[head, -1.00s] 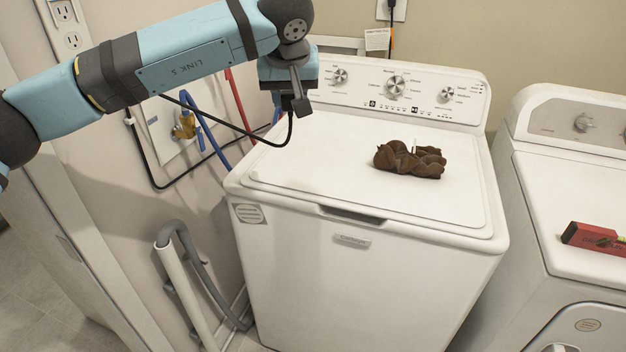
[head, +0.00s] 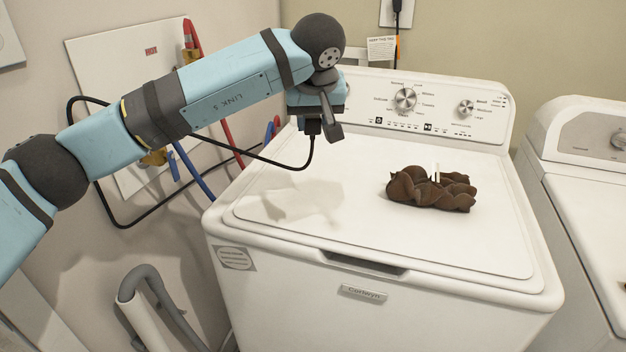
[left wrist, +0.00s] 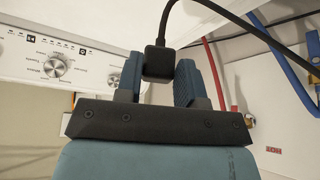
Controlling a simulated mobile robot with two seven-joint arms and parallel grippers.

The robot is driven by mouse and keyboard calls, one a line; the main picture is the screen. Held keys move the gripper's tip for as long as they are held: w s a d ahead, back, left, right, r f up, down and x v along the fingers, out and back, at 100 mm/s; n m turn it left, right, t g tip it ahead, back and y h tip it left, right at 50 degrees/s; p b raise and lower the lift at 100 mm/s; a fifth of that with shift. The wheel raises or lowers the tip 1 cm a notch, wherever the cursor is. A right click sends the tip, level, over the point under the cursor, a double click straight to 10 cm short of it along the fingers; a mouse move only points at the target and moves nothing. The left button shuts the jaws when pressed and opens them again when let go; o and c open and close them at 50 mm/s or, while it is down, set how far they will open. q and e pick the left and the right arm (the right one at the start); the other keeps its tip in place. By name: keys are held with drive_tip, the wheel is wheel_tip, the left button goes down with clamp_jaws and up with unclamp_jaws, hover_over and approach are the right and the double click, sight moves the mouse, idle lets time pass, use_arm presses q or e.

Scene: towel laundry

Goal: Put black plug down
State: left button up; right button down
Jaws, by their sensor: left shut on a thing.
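My left gripper (head: 324,122) hangs above the back left part of the white washer's lid (head: 300,228), near its control panel. It is shut on the black plug (head: 312,127), which also shows between the blue fingers in the left wrist view (left wrist: 158,62). The plug is held clear of the lid. Its black cable (head: 285,166) loops down from it and runs left behind my arm toward the wall. My left gripper also shows in the left wrist view (left wrist: 160,75). My right gripper is not in view.
A crumpled brown towel (head: 430,190) lies on the lid, right of the gripper. Blue and red hoses (head: 190,172) and a wall panel stand at left. A grey drain hose (head: 150,290) is lower left. A second white machine (head: 590,190) stands at right. The lid's front left is clear.

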use_arm(q)
wheel_tip(320, 180, down, 9)
drive_tip(key=shift+r+b, duration=0.2)
drive_tip(key=shift+b, duration=0.25)
drive_tip(key=shift+w+f, duration=0.1)
drive_tip(key=shift+f, duration=2.1)
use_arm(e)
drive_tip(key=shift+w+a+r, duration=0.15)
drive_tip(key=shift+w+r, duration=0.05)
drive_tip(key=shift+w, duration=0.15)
use_arm(q)
drive_tip(key=shift+b, duration=0.3)
drive_tip(key=shift+f+b, duration=0.35)
drive_tip(key=shift+f, duration=0.25)
drive_tip(key=o, duration=1.1)
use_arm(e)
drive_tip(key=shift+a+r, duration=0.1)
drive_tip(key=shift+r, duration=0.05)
use_arm(q)
drive_tip(key=shift+r, duration=0.1)
